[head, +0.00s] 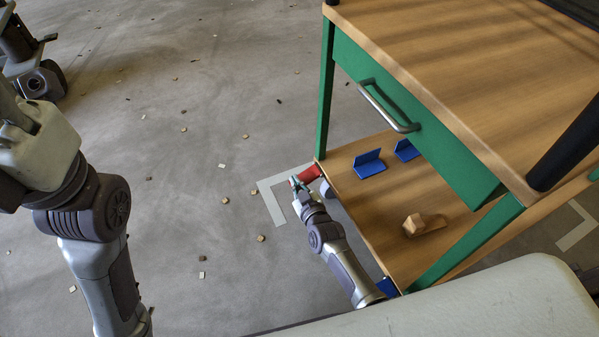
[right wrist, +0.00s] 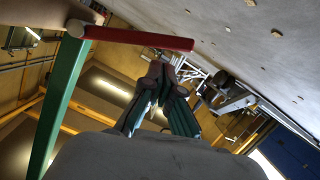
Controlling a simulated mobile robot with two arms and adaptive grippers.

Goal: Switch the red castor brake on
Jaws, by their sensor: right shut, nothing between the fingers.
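The red brake pedal (head: 309,173) sticks out at the far left corner of the cart's lower shelf, low by the green leg. It also shows in the right wrist view as a red bar (right wrist: 135,37) across the top. My right gripper (head: 297,184) is shut and empty, right beside the pedal in the head view. In the right wrist view its fingertips (right wrist: 168,68) are close under the red bar; I cannot tell whether they touch it. The castor wheel is mostly hidden by the shelf and my arm. My left gripper is out of view.
The wooden cart has a green drawer front (head: 405,115) with a metal handle (head: 388,106). Its lower shelf (head: 385,220) carries blue brackets (head: 369,164) and a wooden block (head: 413,224). White corner tape (head: 272,200) marks the floor. The floor left of the cart has small scattered chips.

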